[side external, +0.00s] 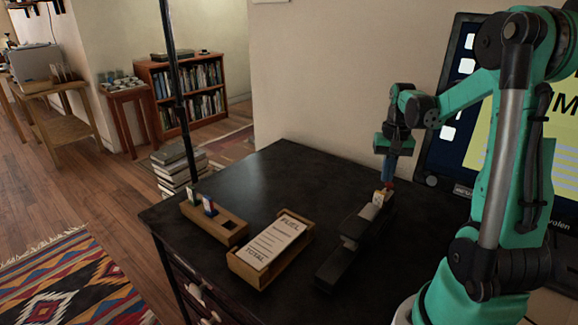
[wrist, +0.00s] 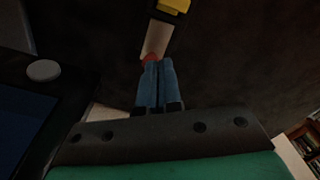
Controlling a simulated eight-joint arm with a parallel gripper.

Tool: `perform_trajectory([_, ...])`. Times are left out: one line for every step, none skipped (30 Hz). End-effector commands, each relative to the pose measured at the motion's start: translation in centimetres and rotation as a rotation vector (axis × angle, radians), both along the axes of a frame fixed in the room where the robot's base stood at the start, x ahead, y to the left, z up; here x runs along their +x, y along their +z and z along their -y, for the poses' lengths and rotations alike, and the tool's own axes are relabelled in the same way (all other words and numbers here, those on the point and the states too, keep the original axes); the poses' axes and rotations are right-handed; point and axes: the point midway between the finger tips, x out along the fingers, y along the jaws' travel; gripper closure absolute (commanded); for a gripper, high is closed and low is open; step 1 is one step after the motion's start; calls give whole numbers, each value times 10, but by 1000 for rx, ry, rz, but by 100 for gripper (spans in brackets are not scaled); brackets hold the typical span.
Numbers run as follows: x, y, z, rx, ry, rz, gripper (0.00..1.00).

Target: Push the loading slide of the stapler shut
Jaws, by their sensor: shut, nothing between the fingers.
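The stapler (side external: 342,255) is long and dark and lies on the black desktop, right of the paper tray. In the wrist view the shut fingertips (wrist: 157,62) are at the red end of the pale strip (wrist: 156,38), with yellow (wrist: 174,5) beyond. I cannot tell whether they touch.
A wooden tray (side external: 241,266) holds a paper form (side external: 272,243) left of the stapler. A wooden stamp holder (side external: 229,231) stands further left. A monitor (side external: 459,65) stands behind my arm at the right. The back left desktop (side external: 285,170) is clear.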

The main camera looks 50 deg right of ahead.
Motion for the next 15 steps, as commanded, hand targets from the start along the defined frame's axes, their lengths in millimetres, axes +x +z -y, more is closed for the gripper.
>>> perform_trajectory([0, -1, 0, 0, 0, 0, 100])
perform_trajectory([0, -1, 0, 0, 0, 0, 100])
perform_trajectory([0, -2, 0, 0, 0, 0, 100])
perform_trajectory([0, -2, 0, 0, 0, 0, 100])
perform_trajectory([0, -3, 0, 0, 0, 0, 100])
perform_trajectory([0, -4, 0, 0, 0, 0, 100])
perform_trajectory([0, -4, 0, 0, 0, 0, 100])
perform_trajectory([0, -4, 0, 0, 0, 0, 100])
perform_trajectory([0, -5, 0, 0, 0, 0, 100])
perform_trajectory([0, -5, 0, 0, 0, 0, 100])
perform_trajectory([0, -6, 0, 0, 0, 0, 100])
perform_trajectory([0, -6, 0, 0, 0, 0, 100])
perform_trajectory([0, -6, 0, 0, 0, 0, 100])
perform_trajectory([0, -5, 0, 0, 0, 0, 100])
perform_trajectory([0, -4, 0, 0, 0, 0, 100])
